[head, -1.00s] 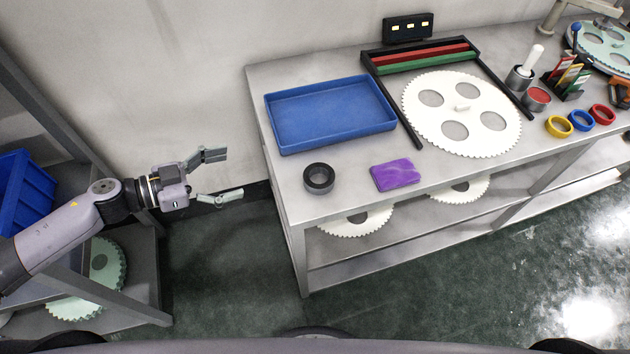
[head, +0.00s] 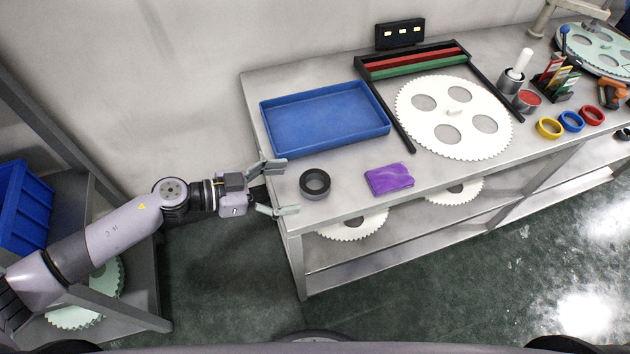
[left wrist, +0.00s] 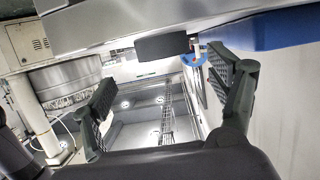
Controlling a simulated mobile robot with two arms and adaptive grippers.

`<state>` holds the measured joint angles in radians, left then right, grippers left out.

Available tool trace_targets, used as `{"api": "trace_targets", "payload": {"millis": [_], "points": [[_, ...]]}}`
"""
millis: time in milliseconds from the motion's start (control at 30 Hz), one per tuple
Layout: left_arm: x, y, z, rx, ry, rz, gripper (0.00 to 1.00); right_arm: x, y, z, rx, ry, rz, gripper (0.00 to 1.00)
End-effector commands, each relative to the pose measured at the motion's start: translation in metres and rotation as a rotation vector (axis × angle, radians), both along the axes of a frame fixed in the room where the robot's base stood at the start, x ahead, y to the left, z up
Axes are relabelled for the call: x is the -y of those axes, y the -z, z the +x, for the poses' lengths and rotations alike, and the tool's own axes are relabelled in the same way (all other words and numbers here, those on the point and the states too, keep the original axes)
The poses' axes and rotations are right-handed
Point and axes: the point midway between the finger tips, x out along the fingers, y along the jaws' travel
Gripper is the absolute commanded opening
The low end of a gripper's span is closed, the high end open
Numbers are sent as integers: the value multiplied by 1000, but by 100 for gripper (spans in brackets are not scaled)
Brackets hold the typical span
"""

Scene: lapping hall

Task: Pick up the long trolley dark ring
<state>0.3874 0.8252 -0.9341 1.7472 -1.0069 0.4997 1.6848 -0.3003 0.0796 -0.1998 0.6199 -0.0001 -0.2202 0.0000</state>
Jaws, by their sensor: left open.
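The dark ring (head: 315,194) lies flat on the grey top of the long trolley (head: 345,207), near its left end. It also shows in the left wrist view as a dark block (left wrist: 162,46) at the top, beyond and between the fingers. My left gripper (head: 280,189) is open and empty at the trolley's left edge, just left of the ring and apart from it. Its spread fingers also show in the left wrist view (left wrist: 163,76). My right gripper is not in view.
A white toothed disc (head: 453,134) and a black frame (head: 404,132) are farther right. A grey rack with a blue bin (head: 25,208) stands at the left.

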Motion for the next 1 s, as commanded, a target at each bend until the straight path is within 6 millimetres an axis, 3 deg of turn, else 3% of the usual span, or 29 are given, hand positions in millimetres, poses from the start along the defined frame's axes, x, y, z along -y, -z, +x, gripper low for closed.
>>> {"api": "trace_targets", "payload": {"millis": [333, 667, 1000], "points": [[40, 10, 18, -1, 0, -3, 81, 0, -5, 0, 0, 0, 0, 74], [46, 13, 20, 0, 0, 0, 81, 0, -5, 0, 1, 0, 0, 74], [46, 13, 20, -1, 0, 0, 58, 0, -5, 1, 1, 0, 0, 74]]}}
